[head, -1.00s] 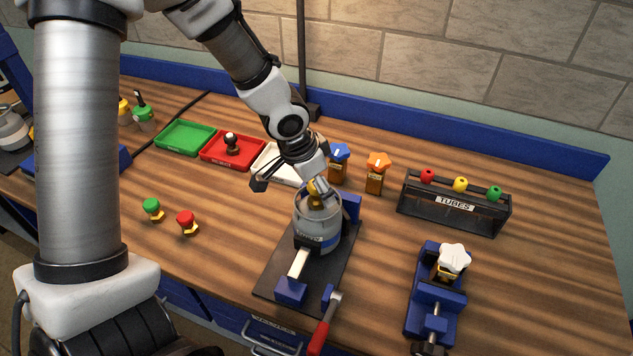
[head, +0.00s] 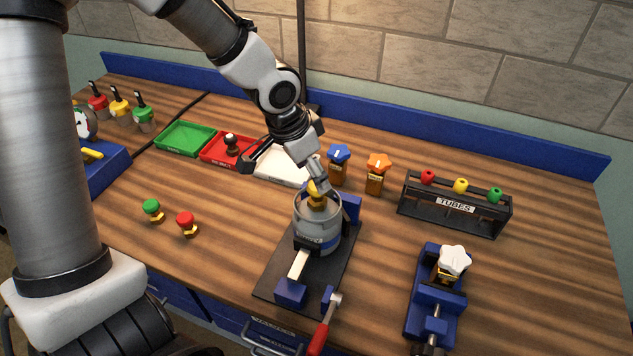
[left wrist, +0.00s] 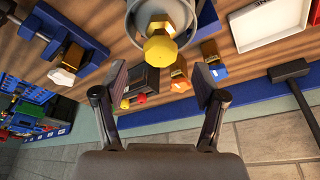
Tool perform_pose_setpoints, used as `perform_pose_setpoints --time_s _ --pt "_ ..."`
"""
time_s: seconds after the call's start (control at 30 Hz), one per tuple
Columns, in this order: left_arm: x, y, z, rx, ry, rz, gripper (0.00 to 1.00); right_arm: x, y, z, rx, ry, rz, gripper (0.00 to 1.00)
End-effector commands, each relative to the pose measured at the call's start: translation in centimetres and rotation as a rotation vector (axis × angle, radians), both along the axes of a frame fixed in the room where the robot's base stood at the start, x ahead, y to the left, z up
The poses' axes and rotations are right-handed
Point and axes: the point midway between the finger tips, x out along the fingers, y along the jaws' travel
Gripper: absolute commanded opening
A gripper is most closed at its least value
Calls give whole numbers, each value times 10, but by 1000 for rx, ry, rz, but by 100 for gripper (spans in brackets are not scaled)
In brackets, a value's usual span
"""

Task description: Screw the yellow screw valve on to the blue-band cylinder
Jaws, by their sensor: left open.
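The yellow screw valve (head: 316,194) stands upright at the top of the grey blue-band cylinder (head: 316,229), which is held in a clamp on a black plate. How deep the valve is seated cannot be told. My left gripper (head: 286,178) is open and empty, just above and behind the valve. In the left wrist view the gripper (left wrist: 160,74) has its fingers spread wide, with the valve (left wrist: 160,46) beyond the fingertips and the cylinder's grey rim (left wrist: 133,22) around its base. My right gripper is not in view.
White (head: 268,175), red (head: 212,149) and green (head: 184,128) trays lie behind the clamp. Blue-topped (head: 339,153) and orange-topped (head: 378,162) valves stand close to its right. A black tube rack (head: 456,214) and blue vise (head: 424,292) are farther right.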

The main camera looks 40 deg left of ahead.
Motion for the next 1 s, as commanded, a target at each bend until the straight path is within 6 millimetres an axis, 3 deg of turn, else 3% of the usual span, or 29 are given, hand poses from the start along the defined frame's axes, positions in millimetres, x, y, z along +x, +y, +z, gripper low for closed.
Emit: perform_pose_setpoints --time_s 0.17,0.37,0.43,0.67,1.0 --pt "-6 2 17 -18 17 70 71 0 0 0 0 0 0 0" --pt "-3 -2 21 -81 152 684 71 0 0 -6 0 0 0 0" --pt "2 -8 19 -42 163 798 71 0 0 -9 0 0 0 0" --pt "6 -9 1 9 156 785 71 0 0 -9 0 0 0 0" --pt "14 -6 -56 9 155 782 71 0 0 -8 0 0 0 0"
